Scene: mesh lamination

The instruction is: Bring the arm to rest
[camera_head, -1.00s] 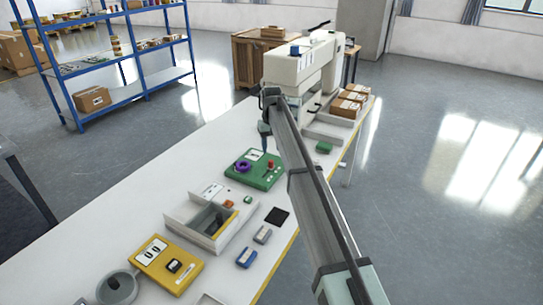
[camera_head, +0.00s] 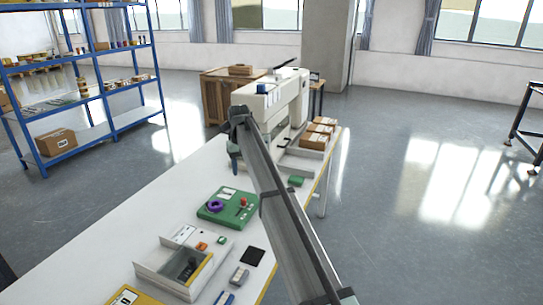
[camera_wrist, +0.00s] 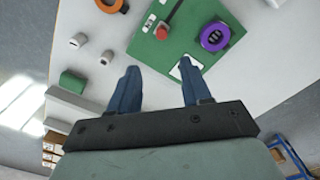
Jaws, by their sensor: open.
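My gripper shows in the wrist view (camera_wrist: 158,90) with its two blue fingers apart and nothing between them. In the head view my gripper (camera_head: 234,160) hangs at the far end of my arm, above the table between the green board and the cream machine. The green board (camera_head: 226,217) lies on the white table (camera_head: 105,240) with a purple ring and a red button on it. In the wrist view the green board (camera_wrist: 190,25) lies beyond the fingertips. Whether the fingers are clear of the board's near edge is hard to tell.
A large cream machine (camera_head: 265,103) stands at the table's far end, with small cartons (camera_head: 322,127) beside it. A grey open box (camera_head: 165,262) sits nearer. A small green block (camera_head: 296,181) lies near the right edge. Blue shelves (camera_head: 100,85) stand back left.

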